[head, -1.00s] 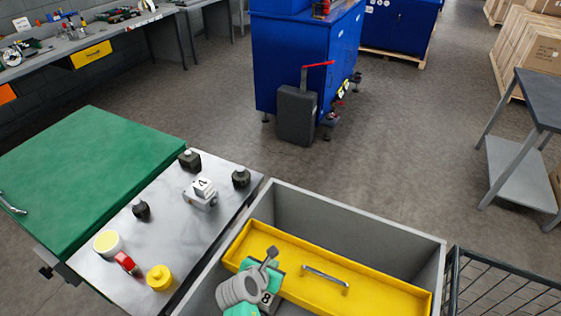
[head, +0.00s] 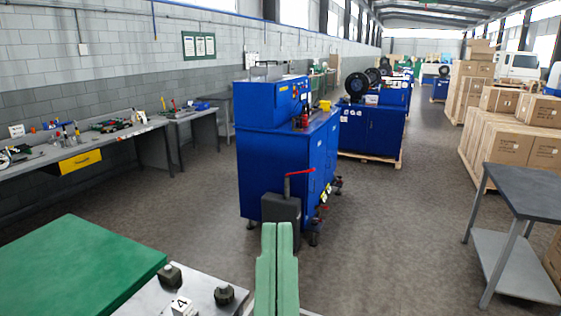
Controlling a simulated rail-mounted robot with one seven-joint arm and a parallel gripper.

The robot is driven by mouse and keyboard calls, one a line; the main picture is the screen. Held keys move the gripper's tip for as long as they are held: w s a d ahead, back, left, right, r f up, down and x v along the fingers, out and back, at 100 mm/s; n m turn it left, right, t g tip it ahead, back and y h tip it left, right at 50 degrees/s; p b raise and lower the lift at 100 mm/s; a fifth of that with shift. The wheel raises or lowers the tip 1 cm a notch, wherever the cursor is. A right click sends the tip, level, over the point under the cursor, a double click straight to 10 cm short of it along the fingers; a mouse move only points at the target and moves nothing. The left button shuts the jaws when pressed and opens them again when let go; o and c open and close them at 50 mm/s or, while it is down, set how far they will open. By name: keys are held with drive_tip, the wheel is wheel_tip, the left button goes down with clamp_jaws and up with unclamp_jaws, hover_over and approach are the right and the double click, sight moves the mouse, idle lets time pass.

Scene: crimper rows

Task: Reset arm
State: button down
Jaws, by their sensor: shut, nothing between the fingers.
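My gripper (head: 278,228) stands at the bottom centre of the head view. Its two pale green fingers point up, side by side and pressed together. They hold nothing and are apart from the objects on the metal top. The rest of my arm is below the picture edge.
A metal top (head: 205,285) at lower left bears a white block marked 4 (head: 183,306) and two dark knobs. A green panel (head: 75,270) lies beside it. A blue machine (head: 290,160) stands ahead; a grey table (head: 525,190) is at right, with open floor between.

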wheel_tip(320, 180, up, 29)
drive_tip(key=s+p, duration=0.1)
drive_tip(key=p, duration=2.7)
drive_tip(key=shift+s+r+m, duration=0.15)
drive_tip(key=shift+r+m, duration=0.05)
drive_tip(key=shift+m, duration=0.1)
